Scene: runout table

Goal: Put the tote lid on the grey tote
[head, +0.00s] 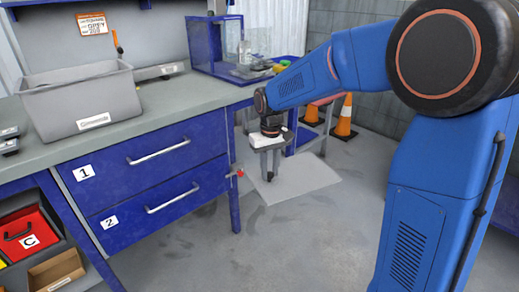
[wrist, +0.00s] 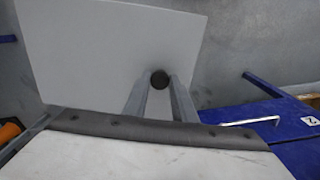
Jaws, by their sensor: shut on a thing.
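The grey tote (head: 80,101) stands on the bench top at the left of the head view, with a white label on its front. Its top looks open. The tote lid (head: 312,180) is a flat light-grey panel held in the air right of the drawers, below bench-top height. It also shows in the wrist view (wrist: 80,60), with a dark round knob (wrist: 160,79). My gripper (head: 268,176) is shut on the lid, its fingers (wrist: 160,92) either side of the knob in the wrist view.
Blue drawers (head: 150,165) marked 1 and 2 have protruding handles. A blue-framed clear box (head: 215,50) stands at the back of the bench. Orange cones (head: 345,115) stand on the floor behind. A red bin (head: 30,235) sits on the lower left shelf. The floor (head: 290,245) in front is clear.

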